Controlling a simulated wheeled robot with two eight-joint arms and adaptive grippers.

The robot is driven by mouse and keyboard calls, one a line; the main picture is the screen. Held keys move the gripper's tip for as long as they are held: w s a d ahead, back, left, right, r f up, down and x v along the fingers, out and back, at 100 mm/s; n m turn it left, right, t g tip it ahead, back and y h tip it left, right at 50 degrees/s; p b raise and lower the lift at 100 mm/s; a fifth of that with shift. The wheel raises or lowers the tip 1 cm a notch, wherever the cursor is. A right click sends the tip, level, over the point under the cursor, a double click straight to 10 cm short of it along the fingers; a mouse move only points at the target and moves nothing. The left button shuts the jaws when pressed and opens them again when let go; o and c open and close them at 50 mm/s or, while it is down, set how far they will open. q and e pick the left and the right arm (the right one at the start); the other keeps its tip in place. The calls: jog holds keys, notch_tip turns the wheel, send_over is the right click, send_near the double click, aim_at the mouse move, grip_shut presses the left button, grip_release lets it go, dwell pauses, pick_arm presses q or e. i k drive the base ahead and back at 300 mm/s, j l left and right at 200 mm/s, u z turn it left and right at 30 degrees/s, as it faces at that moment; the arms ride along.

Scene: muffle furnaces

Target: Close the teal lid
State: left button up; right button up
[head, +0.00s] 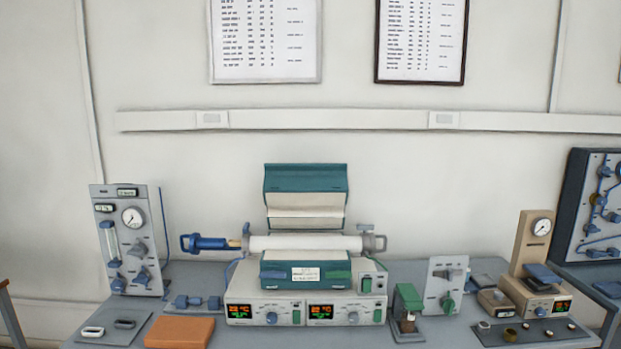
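The teal lid (306,179) stands raised and open at the back of the tube furnace in the middle of the bench, with its pale inner lining facing me. The teal lower half (279,272) of the furnace sits on a control box below it. A white tube (305,242) lies across the furnace between the lid and the lower half. Neither of my grippers is in view.
The grey bench (210,275) also holds a gauge panel (131,240) at left, an orange block (180,332), a blue-handled rod (208,243) left of the tube, and a beige gauge unit (532,243) at right. The space above the furnace is clear.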

aim_at(296, 196)
jog(key=i+l+u, duration=0.1)
jog(key=i+u, duration=0.3)
jog(key=i, duration=0.9)
